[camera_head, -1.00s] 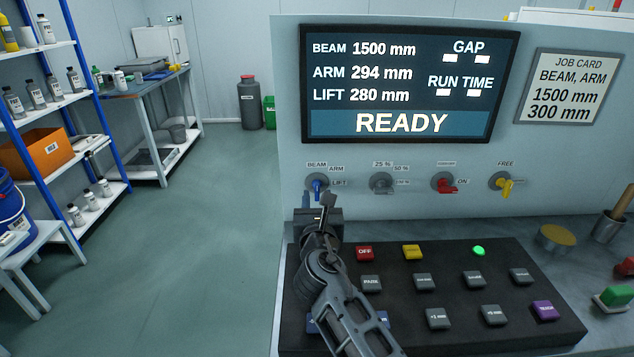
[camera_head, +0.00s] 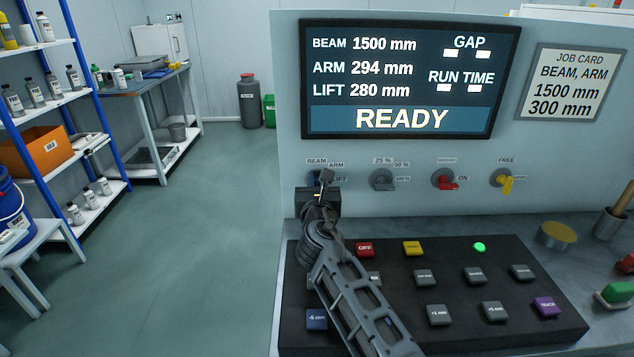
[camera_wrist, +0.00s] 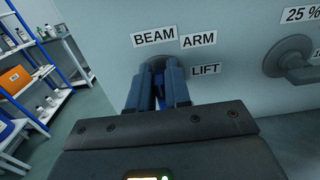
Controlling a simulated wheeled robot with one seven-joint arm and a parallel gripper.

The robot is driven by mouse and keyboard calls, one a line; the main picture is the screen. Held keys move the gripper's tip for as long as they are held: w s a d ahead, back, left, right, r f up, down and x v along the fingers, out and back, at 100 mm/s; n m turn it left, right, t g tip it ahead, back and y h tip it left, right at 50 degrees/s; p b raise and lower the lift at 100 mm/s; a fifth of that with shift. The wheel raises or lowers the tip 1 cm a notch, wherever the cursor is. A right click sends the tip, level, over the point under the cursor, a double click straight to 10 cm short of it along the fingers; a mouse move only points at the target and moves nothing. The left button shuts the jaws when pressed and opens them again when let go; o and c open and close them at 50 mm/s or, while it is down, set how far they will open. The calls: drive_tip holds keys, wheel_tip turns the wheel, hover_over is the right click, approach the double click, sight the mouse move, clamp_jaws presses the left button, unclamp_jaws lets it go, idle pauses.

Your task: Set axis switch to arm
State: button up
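The axis switch (camera_head: 314,179) is a blue knob at the left end of the switch row, mostly hidden behind my gripper in the head view. Its labels read BEAM, ARM and LIFT. In the wrist view, its round grey base (camera_wrist: 154,66) shows behind the fingers, and the ARM label (camera_wrist: 198,39) is up and to the right. My gripper (camera_head: 325,178) is at the switch. In the wrist view, its two fingers (camera_wrist: 161,88) stand slightly apart in front of the knob. Contact and the exact knob direction are hidden.
A grey percentage switch (camera_head: 382,180), a red switch (camera_head: 445,180) and a yellow switch (camera_head: 503,180) sit to the right. Below is a black button panel (camera_head: 450,335). The display (camera_head: 398,80) reads READY, beside a job card (camera_head: 570,83). Open floor lies left.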

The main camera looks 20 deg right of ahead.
clamp_jaws()
drive_tip(key=shift+m, duration=0.4)
drive_tip(key=shift+s+d+f+m+b, duration=0.15)
drive_tip(key=shift+m+b, duration=0.5)
drive_tip(key=shift+m, duration=0.7)
drive_tip(key=shift+d+f+m+b, duration=0.1)
drive_tip(key=shift+d+m+b, duration=0.1)
drive_tip(key=shift+m+b, duration=0.8)
drive_tip(key=shift+s+d+f+m+b, duration=0.1)
drive_tip(key=shift+d+m+b, duration=0.2)
drive_tip(key=shift+m, duration=1.35)
drive_tip(key=shift+o, duration=2.2)
unclamp_jaws()
drive_tip(key=shift+a, duration=0.1)
